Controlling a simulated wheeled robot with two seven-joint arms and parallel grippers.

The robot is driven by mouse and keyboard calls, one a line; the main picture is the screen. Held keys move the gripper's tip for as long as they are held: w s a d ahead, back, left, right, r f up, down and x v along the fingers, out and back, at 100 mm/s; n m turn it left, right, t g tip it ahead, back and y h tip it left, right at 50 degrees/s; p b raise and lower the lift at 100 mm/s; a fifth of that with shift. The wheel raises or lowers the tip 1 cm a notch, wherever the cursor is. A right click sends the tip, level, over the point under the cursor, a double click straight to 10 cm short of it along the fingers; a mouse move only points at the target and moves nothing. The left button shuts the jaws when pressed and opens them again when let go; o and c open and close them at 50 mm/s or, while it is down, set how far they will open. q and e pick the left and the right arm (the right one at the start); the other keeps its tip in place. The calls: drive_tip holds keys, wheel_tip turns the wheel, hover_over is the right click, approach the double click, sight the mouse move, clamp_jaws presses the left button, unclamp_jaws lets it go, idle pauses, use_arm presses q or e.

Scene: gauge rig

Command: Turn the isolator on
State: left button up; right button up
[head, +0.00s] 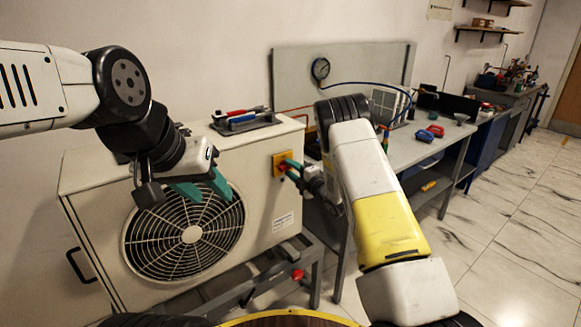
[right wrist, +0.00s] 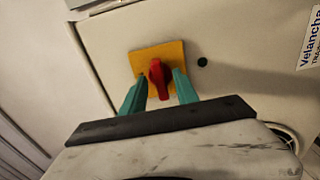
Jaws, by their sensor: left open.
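The isolator is a red rotary knob (right wrist: 157,76) on a square yellow plate (right wrist: 176,52), fixed to the side of a cream outdoor unit. In the head view the yellow plate (head: 278,170) shows at the right of the unit's front, with the knob mostly hidden by my gripper. My right gripper (right wrist: 160,88) is open, its green fingers on either side of the knob with small gaps showing. It also shows in the head view (head: 287,164) at the plate. My left gripper (head: 204,187) is open and empty in front of the fan grille.
The cream unit (head: 88,188) has a round fan grille (head: 160,262) and a tray of tools (head: 240,120) on top. It stands on a metal frame with a red knob (head: 297,274). A grey bench (head: 440,150) with a gauge (head: 320,68) stands behind, to the right. Marble floor is clear at right.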

drive_tip(key=shift+w+a, duration=0.25)
drive_tip(key=shift+w, duration=0.05)
clamp_jaws()
drive_tip(key=shift+d+m, duration=0.1)
drive_tip(key=shift+m, duration=0.2)
drive_tip(key=m, duration=0.3)
drive_tip(key=shift+m, duration=0.3)
drive_tip(key=m, duration=0.4)
drive_tip(key=shift+m, duration=0.3)
drive_tip(key=m, duration=0.4)
drive_tip(key=shift+m, duration=0.3)
drive_tip(key=shift+f+m, duration=0.1)
drive_tip(key=shift+m, duration=2.1)
